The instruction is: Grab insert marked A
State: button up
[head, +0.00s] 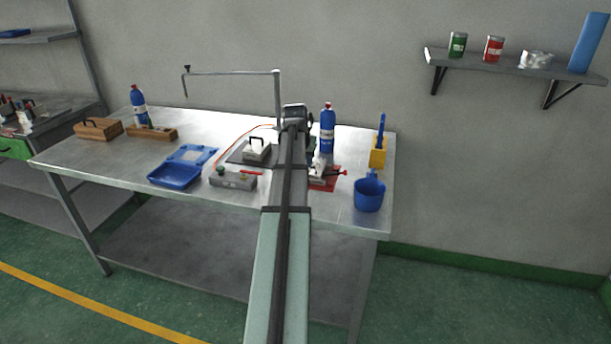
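My arm reaches from the bottom middle over the workbench, and its dark end (294,116) is near the back edge. The fingers of my gripper cannot be made out, so I cannot tell whether they are open or shut or hold anything. No letter A is readable on any object, so I cannot tell which thing is the insert. A whitish block with a dark handle (256,150) sits on a dark plate just left of my arm. Two brown wooden blocks, one with a handle (98,129) and one long and low (152,133), lie at the bench's left.
On the metal workbench (115,157) stand a blue tray (174,176), a grey device (232,180), two blue bottles (138,107) (327,128), a blue cup (369,195), a yellow holder (378,153) and a red-based clamp (322,172). A bent metal pole (276,95) rises behind. The front left is clear.

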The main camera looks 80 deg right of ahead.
jog(key=shift+x, duration=2.9)
jog(key=shift+w+d+r, duration=0.1)
jog(key=shift+w, duration=0.1)
jog(key=shift+c, duration=0.3)
grip_shut()
